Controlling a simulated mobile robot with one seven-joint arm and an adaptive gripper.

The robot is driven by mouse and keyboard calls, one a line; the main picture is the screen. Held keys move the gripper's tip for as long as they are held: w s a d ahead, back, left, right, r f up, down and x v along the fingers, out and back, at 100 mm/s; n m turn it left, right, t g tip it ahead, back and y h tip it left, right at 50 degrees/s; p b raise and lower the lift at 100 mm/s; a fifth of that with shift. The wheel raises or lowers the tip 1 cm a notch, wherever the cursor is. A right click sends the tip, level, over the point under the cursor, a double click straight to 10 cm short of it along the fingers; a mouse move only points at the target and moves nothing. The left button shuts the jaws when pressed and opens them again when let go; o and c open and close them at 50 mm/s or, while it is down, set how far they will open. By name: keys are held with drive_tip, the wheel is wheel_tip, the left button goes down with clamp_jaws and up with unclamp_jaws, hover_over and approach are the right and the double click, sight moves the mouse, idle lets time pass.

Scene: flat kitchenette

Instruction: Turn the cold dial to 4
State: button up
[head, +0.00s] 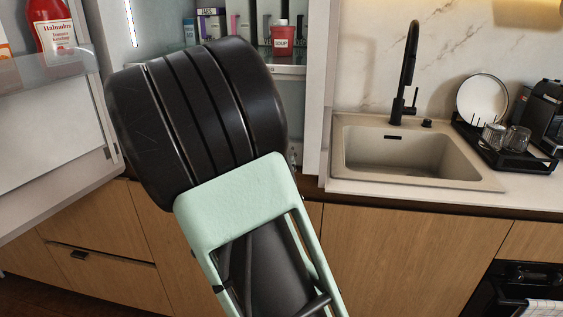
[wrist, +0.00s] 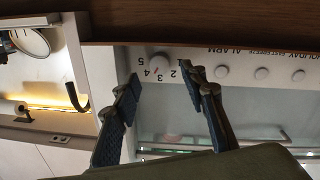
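My gripper (wrist: 162,74) is open, with one dark finger on each side of the dial in the picture. Nothing is between the fingers, and they seem apart from the knob. In the head view my arm hides the gripper and dial.
The fridge door (head: 60,125) stands open at left, with a ketchup bottle (head: 52,28) on its shelf. Right are the sink (head: 400,155), black faucet (head: 405,70) and dish rack (head: 500,150). More small knobs (wrist: 261,73) line the panel.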

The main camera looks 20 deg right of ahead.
drive_tip(key=shift+x, duration=2.05)
drive_tip(key=shift+c, duration=0.6)
